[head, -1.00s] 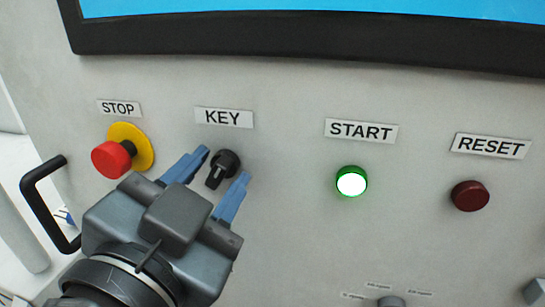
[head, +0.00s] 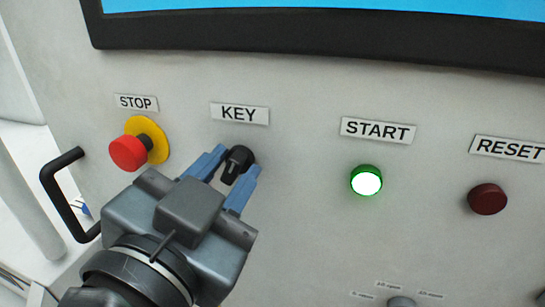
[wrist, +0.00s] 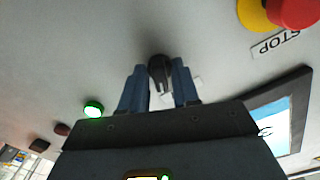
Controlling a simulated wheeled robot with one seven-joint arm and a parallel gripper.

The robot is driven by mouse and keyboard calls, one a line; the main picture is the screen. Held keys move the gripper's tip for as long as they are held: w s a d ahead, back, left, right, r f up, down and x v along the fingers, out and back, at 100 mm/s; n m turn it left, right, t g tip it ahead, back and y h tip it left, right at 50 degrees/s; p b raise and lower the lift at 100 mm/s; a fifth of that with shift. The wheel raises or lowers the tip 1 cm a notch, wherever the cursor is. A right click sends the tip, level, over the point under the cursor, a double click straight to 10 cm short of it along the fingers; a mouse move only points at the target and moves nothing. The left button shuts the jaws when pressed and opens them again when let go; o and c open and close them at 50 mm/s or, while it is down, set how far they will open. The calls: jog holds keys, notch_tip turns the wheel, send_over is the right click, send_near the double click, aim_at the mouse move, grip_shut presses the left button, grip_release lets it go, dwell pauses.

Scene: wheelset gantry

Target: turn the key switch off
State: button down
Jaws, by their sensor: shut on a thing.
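The black key switch (head: 238,162) sits on the pale panel below the KEY label (head: 240,113). Its knob points down and slightly left in the head view. My gripper (head: 232,177) reaches it from the lower left, with one blue finger on each side of the knob, shut on it. In the wrist view the switch (wrist: 159,72) shows between the blue fingertips of my gripper (wrist: 160,88). The fingers hide part of the knob's sides.
The red STOP button (head: 128,152) on its yellow collar is close left of my gripper. The lit green START button (head: 366,181) and dark red RESET button (head: 487,199) are to the right. A black handle (head: 62,195) stands out at the left edge. A screen is above.

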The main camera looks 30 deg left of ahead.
jog(key=n+p, duration=0.3)
jog(key=n, duration=0.3)
jog(key=shift+r, duration=0.15)
jog(key=n+p, duration=0.2)
jog(key=n, duration=0.2)
jog(key=shift+n+p, duration=0.4)
jog(key=shift+n, duration=0.3)
jog(key=c, duration=1.1)
grip_release()
jog(key=shift+b+v, duration=0.7)
jog(key=shift+v, duration=3.2)
